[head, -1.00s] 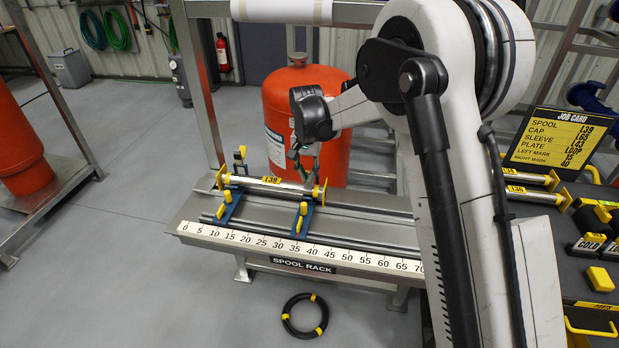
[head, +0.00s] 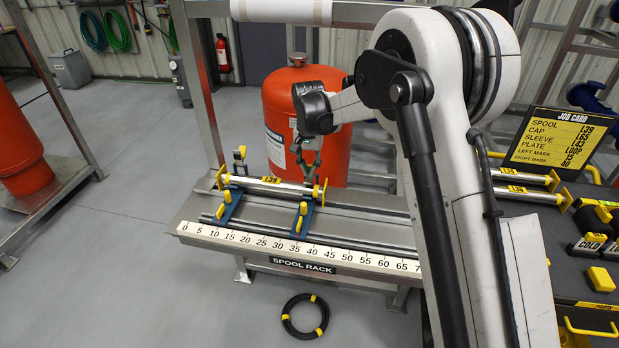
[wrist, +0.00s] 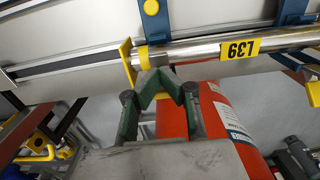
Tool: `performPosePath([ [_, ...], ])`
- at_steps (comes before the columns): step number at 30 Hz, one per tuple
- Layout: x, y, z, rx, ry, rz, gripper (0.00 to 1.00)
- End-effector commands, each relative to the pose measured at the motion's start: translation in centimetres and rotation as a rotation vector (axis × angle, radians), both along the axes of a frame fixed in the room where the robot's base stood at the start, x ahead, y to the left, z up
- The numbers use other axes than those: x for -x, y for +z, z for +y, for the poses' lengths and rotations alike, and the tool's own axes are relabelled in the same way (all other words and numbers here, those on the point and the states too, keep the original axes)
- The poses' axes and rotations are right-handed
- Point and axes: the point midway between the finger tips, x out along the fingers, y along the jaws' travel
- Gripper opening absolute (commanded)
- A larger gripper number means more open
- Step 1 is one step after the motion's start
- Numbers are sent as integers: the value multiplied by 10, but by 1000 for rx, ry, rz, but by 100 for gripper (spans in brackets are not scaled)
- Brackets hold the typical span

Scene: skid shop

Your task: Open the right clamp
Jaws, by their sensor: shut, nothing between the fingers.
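The right clamp (head: 302,219), blue with a yellow handle, stands on the spool rack near the 35 mark. It also shows in the wrist view (wrist: 153,22). The spool (head: 275,184), labelled L39, lies across both clamps, with a yellow flange (head: 320,191) at its right end. The left clamp (head: 229,206) has a yellow-tipped upright part (head: 240,157) behind the spool. My gripper (head: 309,172) is shut and empty just behind the spool's right end. In the wrist view its green fingers (wrist: 158,82) overlap the flange's lower edge; contact is unclear. They partly hide the area behind the right clamp.
The rack (head: 300,257) carries a number scale along its front. A red cylinder (head: 280,100) stands close behind my gripper. A bench with spare spools (head: 525,192) and a job card (head: 556,140) is at right. A black ring (head: 305,316) lies on the floor.

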Motion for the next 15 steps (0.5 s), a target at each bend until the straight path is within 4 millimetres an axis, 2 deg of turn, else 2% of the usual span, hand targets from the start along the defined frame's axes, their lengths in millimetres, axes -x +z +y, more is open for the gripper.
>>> performPosePath([
  [15, -20, 0, -4, 0, 0, 0, 0],
])
